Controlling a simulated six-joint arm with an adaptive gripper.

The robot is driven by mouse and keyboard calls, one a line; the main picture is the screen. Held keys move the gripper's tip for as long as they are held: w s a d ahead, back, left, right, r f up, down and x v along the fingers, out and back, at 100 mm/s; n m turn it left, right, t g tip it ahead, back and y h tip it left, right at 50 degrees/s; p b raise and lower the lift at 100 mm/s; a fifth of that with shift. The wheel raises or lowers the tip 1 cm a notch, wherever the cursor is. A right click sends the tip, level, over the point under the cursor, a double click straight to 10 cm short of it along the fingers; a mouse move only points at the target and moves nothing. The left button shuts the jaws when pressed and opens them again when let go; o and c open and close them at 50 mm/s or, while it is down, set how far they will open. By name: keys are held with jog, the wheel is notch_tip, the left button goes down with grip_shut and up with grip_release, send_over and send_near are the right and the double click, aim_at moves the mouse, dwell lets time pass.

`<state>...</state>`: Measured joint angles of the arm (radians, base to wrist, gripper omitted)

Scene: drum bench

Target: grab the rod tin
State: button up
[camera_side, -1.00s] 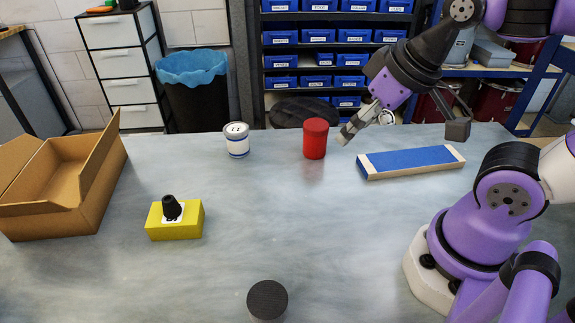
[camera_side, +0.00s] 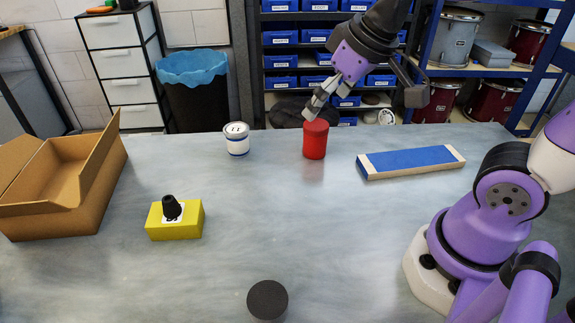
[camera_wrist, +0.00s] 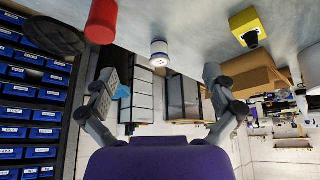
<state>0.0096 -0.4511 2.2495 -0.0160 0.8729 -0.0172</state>
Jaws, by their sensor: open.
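A white tin with a blue band (camera_side: 237,146) stands upright on the bench, with two dark marks on its lid. A plain red tin (camera_side: 315,141) stands to its right. No readable label shows which one is the rod tin. My gripper (camera_side: 318,104) is open and empty, its fingers appearing just above the red tin's top in the side view. In the wrist view my gripper (camera_wrist: 161,88) has its fingers wide apart. There the white tin (camera_wrist: 159,52) is between and beyond them, and the red tin (camera_wrist: 102,20) is off to the left.
A blue-topped block (camera_side: 410,161) lies right of the tins. A yellow block (camera_side: 174,221) bears a black cone-shaped piece (camera_side: 172,207). An open cardboard box (camera_side: 60,190) stands at the left. A dark round-topped object (camera_side: 267,299) is at the front. The bench (camera_side: 300,220) middle is clear.

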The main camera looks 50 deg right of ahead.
jog(key=w, duration=0.8)
send_near(237, 128)
jog(key=f, duration=0.2)
jog(key=shift+n+g, duration=0.5)
jog(key=x, duration=0.5)
jog(key=shift+w+r, duration=0.15)
jog(key=shift+w, duration=0.2)
jog(key=shift+w+x, duration=0.2)
jog(key=shift+x, duration=1.3)
jog(key=shift+w+x, duration=0.15)
jog(key=shift+x, duration=1.35)
jog(key=shift+a+r, duration=0.1)
jog(key=shift+r, duration=0.1)
jog(key=c, duration=1.3)
